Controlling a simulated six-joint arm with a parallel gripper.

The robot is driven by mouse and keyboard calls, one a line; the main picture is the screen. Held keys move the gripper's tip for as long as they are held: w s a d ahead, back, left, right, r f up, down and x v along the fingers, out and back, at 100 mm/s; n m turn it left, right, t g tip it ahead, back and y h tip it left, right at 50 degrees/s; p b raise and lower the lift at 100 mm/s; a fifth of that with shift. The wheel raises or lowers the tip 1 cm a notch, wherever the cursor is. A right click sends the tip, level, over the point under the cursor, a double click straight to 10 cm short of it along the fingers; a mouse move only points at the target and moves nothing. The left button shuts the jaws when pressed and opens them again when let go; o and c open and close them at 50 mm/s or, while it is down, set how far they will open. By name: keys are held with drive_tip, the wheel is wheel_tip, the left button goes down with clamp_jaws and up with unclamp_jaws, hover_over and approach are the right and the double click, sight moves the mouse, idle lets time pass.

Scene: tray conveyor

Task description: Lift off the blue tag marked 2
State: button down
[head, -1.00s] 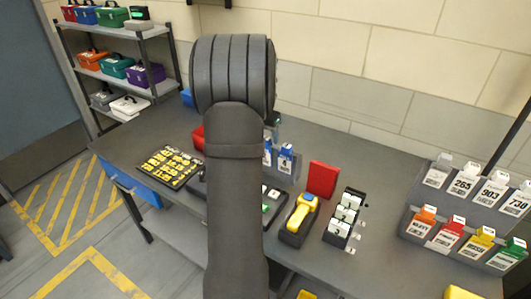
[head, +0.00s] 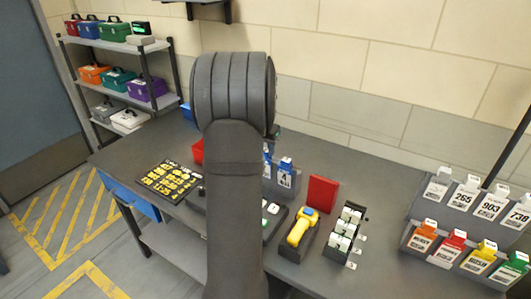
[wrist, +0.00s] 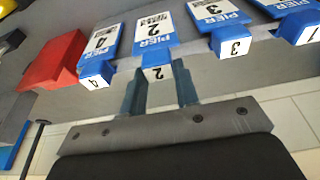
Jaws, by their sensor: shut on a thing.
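The blue tag marked 2 (wrist: 152,32) has a white label reading PIER and a blue top block with a 2 on it. In the wrist view it sits in a row of blue tags, between the tag marked 4 (wrist: 103,42) and the tag marked 3 (wrist: 216,16). A tag marked 1 (wrist: 306,28) is at the right edge. My gripper (wrist: 160,84) is shut on the top block of the tag marked 2, one finger on each side. In the head view my arm hides the gripper and most tags; the tag marked 4 (head: 284,178) shows.
A red block (head: 322,191) stands right of the tags, with a yellow scanner (head: 300,230) in front. A grey rack (head: 402,216) of coloured and white tags stands at the right. A black tray of yellow pieces (head: 170,181) lies left of my arm.

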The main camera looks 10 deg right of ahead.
drive_tip(key=v, duration=0.6)
drive_tip(key=shift+r, duration=0.25)
drive_tip(key=s+a, duration=0.9)
wheel_tip(320, 180, up, 6)
drive_tip(key=shift+r, duration=0.2)
idle(0.6)
drive_tip(key=shift+s, duration=0.1)
